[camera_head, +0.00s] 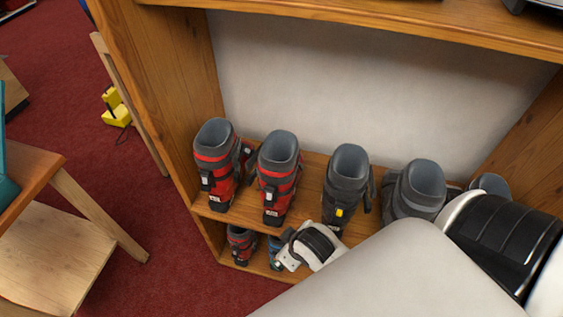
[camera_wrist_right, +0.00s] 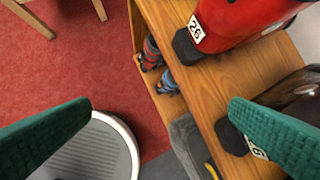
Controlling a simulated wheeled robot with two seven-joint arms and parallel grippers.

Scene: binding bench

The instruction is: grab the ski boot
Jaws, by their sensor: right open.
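Several ski boots stand upright in a row on a wooden shelf in the head view. Two are red and black: a left one (camera_head: 216,170) and one beside it (camera_head: 277,180). A dark grey boot (camera_head: 347,180) with a yellow buckle stands right of them, then a grey boot (camera_head: 420,185), partly hidden by my arm. My right gripper (camera_head: 312,245) is in front of the shelf, its fingers hidden there. In the right wrist view its green fingers (camera_wrist_right: 160,105) are wide apart and empty. A red boot (camera_wrist_right: 240,18) labelled 26 is beyond them; a dark boot (camera_wrist_right: 300,90) is partly behind the right finger.
Smaller boots (camera_head: 241,244) sit on the lower shelf. The bookcase's left side panel (camera_head: 165,75) and upper shelf (camera_head: 370,22) frame the row. A wooden chair (camera_head: 60,240) stands at left. A yellow object (camera_head: 116,107) lies on the red carpet, which is open between chair and bookcase.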

